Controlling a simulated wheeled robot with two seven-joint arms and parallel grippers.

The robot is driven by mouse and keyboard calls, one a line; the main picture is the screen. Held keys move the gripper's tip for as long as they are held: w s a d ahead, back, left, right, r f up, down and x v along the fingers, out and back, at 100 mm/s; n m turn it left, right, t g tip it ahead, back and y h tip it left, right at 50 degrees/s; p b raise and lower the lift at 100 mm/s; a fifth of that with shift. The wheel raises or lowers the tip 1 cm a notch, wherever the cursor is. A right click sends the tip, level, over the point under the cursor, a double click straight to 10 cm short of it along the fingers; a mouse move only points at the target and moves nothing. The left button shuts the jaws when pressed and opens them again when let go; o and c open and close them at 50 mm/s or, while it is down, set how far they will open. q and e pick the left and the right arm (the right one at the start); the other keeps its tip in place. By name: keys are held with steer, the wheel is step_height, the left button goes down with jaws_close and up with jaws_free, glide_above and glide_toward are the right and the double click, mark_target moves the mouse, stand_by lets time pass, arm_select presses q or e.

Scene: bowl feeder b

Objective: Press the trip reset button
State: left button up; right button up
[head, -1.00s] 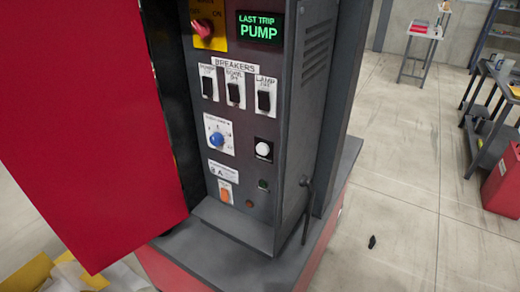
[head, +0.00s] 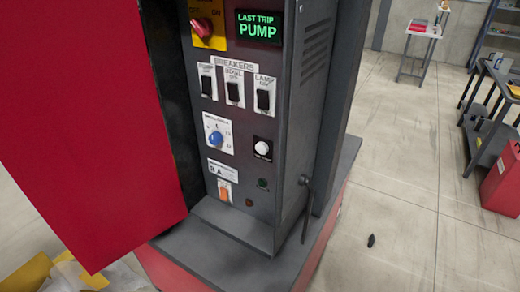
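The control panel (head: 238,120) stands in an open grey cabinet behind a red door. A round white button (head: 263,148) on a black plate sits on its right side, with a label too small to read. An orange rocker or button (head: 224,190) on a white plate sits at the lower left. I cannot tell from the labels which control is the trip reset. A green-lit display (head: 259,29) at the top reads "LAST TRIP PUMP". Neither of my grippers is in view.
The red door (head: 85,110) stands open at the left. A red and yellow switch (head: 207,25), three black breakers (head: 234,93) and a blue knob (head: 216,138) share the panel. A dark handle (head: 306,208) sticks out at the cabinet's right. The floor to the right is mostly clear.

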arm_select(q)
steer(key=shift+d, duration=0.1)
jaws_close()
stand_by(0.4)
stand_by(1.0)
